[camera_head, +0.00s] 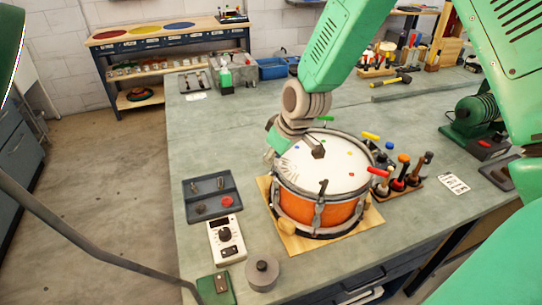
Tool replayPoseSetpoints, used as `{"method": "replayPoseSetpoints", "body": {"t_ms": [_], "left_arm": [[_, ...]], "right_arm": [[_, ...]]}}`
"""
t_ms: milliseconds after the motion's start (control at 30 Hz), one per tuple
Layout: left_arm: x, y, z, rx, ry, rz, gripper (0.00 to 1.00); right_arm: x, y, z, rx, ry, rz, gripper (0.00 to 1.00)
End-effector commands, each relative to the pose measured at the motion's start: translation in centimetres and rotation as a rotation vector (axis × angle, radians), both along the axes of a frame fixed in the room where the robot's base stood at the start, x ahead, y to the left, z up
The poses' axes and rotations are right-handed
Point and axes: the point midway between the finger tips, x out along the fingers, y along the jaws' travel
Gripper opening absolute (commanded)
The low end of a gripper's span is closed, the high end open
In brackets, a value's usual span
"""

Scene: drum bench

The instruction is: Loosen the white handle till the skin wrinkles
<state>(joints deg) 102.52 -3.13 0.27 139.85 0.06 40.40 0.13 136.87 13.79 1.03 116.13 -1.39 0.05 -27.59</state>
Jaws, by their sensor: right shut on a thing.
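The drum (318,211) has an orange shell, metal lugs and a white skin (336,176). Coloured handles stand around its rim: green (326,118), yellow (370,136) and red (378,171). A black handle (323,187) is at the front. My right gripper (272,150) is at the drum's left rear rim, shut on the white handle, which the fingers and wrist mostly hide. Faint crease-like lines show on the skin beside the gripper. A small dark block (318,152) shows over the skin. My left gripper is out of view.
The drum stands on a wooden board (297,245). Left of it are a dark tray (208,187) and a white meter (226,238); a grey round weight (262,272) is in front. A tool rack (402,184) stands close on the right.

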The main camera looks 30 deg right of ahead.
Motion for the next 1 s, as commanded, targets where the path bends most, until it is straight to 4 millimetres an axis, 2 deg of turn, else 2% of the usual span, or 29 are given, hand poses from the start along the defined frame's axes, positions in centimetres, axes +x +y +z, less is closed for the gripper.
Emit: {"method": "replayPoseSetpoints", "body": {"t_ms": [200,500,1000], "left_arm": [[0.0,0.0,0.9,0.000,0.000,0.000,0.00],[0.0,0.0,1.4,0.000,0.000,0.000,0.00],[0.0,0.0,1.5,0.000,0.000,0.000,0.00]], "right_arm": [[0.1,-0.1,0.1,0.002,-0.001,0.163,0.00],[0.1,-0.1,0.1,0.000,-0.001,0.308,0.00],[0.2,-0.1,0.1,-0.002,-0.004,0.354,0.00]]}}
